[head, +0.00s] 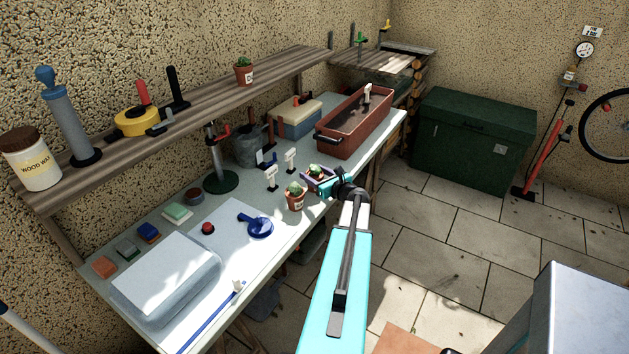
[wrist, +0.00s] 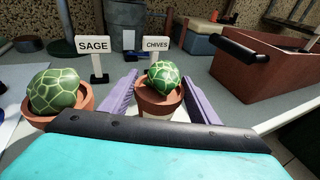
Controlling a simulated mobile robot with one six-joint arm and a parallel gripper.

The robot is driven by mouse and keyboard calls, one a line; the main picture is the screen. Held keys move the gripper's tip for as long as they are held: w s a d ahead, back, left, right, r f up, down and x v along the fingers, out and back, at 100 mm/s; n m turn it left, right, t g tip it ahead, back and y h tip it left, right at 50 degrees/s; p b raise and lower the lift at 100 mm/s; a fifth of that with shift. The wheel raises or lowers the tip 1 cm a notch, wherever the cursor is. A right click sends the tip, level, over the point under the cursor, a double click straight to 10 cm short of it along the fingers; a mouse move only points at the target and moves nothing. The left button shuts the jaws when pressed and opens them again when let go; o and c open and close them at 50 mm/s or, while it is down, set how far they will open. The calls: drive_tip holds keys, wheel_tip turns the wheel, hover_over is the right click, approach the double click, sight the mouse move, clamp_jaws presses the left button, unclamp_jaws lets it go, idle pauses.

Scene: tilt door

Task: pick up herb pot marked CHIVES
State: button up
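The CHIVES pot is a small terracotta pot (wrist: 160,101) with a round green plant, standing in front of a white sign marked CHIVES (wrist: 156,44). The pot's plant also shows in the head view (head: 316,171). My gripper (wrist: 160,85) is open, with one purple finger on each side of this pot. A gap seems to show beside the pot, and I cannot make out firm contact. In the head view my gripper (head: 318,180) reaches over the bench's front edge. The pot's lower part is partly hidden by my gripper.
A similar pot (wrist: 82,106) stands close on the left, before a SAGE sign (wrist: 94,46). A reddish-brown trough (head: 352,125) lies to the right. A watering can (head: 250,146) and a green-based stand (head: 221,181) are behind. A similar pot (head: 244,72) sits on the shelf.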

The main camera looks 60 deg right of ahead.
drive_tip(key=shift+c, duration=0.7)
drive_tip(key=shift+r, duration=0.1)
drive_tip(key=shift+r+b, duration=0.55)
drive_tip(key=shift+r, duration=0.55)
drive_tip(key=s+d+b+v, duration=0.1)
drive_tip(key=d+b+v, duration=0.2)
drive_tip(key=v, duration=1.3)
drive_tip(key=shift+f+b, duration=0.2)
drive_tip(key=shift+b, duration=0.5)
drive_tip(key=shift+s, duration=0.1)
